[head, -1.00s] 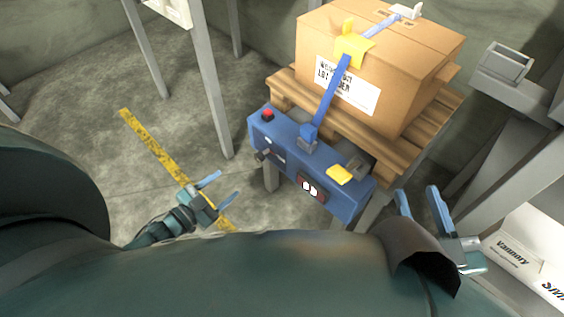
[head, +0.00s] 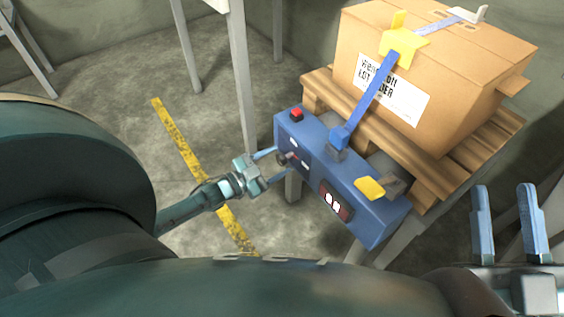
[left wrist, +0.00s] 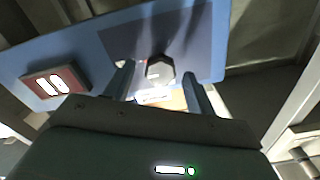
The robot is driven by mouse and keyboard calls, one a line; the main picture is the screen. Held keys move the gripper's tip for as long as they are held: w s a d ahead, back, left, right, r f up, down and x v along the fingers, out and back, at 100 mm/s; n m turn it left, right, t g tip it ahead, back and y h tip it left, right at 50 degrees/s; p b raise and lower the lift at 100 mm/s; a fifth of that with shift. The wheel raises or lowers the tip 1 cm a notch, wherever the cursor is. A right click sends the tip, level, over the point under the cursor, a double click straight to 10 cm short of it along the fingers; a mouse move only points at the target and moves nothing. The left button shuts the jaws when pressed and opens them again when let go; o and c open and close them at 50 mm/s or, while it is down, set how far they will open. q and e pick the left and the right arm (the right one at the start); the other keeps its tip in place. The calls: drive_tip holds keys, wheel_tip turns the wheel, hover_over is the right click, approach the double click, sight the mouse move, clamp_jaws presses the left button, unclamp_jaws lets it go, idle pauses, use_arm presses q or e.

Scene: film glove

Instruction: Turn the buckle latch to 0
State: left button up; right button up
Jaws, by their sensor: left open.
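The blue unit (head: 345,175) carries a dark knob (head: 287,158) on its front face. I take this knob to be the buckle latch, though no name on it is readable. In the left wrist view the knob (left wrist: 160,70) is a dark, many-sided block on the blue panel (left wrist: 210,45). My left gripper (head: 277,162) is at the panel, open, its two fingers on either side of the knob in the left wrist view, with gaps visible. The knob's setting cannot be read. My right gripper (head: 504,188) is raised at the right, open and empty.
The unit also has a red button (head: 297,114), a yellow paddle (head: 370,187) and a red-framed display (head: 336,203) with white marks. A blue strap (head: 372,98) runs over a carton (head: 440,75) on a wooden pallet (head: 420,160). Grey posts (head: 242,80) stand behind the left gripper.

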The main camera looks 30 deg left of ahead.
use_arm(q)
drive_tip(key=shift+x, duration=1.25)
drive_tip(key=shift+c, duration=0.4)
drive_tip(key=c, duration=0.9)
